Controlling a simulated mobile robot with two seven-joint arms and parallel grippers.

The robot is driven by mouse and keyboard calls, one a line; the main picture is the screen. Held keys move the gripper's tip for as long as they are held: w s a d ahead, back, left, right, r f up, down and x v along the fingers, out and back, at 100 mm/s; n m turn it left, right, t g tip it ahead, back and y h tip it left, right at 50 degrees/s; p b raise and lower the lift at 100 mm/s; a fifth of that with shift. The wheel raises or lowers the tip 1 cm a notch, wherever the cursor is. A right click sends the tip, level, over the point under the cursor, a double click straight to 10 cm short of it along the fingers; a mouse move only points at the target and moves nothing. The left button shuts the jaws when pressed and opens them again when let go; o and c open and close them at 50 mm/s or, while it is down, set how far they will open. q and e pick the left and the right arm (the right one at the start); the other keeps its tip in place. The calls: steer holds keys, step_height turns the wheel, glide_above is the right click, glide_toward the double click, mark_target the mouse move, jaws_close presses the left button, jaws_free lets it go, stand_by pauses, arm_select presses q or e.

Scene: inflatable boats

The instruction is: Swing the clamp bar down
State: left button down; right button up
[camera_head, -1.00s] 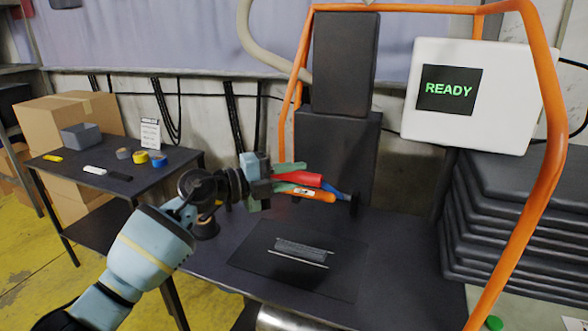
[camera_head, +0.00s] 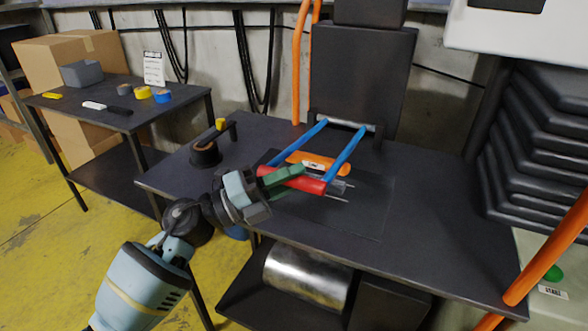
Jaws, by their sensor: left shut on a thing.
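The clamp bar has two blue side arms (camera_head: 346,155) that run forward from a hinge at the foot of the dark upright block (camera_head: 362,80). A red grip bar (camera_head: 310,185) joins their front ends, and an orange labelled strip (camera_head: 325,164) crosses between them. The bar is low over the dark plate (camera_head: 372,205) on the table; I cannot tell whether it touches. My left gripper (camera_head: 285,177), with green fingers, is shut on the left part of the red bar. Metal strips on the plate are partly hidden under it. My right gripper is not in view.
A black round holder (camera_head: 206,153) stands on the table's left. A side table (camera_head: 120,118) with tape rolls is at the left. The white display box (camera_head: 515,30) and an orange tube frame (camera_head: 550,250) are at the right. The table's right part is clear.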

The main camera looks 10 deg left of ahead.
arm_select(q)
steer(key=shift+s+f+b, duration=0.15)
steer(key=shift+f+b, duration=0.4)
steer(key=shift+f, duration=0.8)
steer(key=c, duration=1.2)
jaws_free()
steer(key=shift+a, duration=0.15)
steer(key=shift+a+f, duration=0.15)
steer(key=shift+a, duration=0.05)
steer(key=v, duration=0.7)
steer(key=shift+b, duration=0.4)
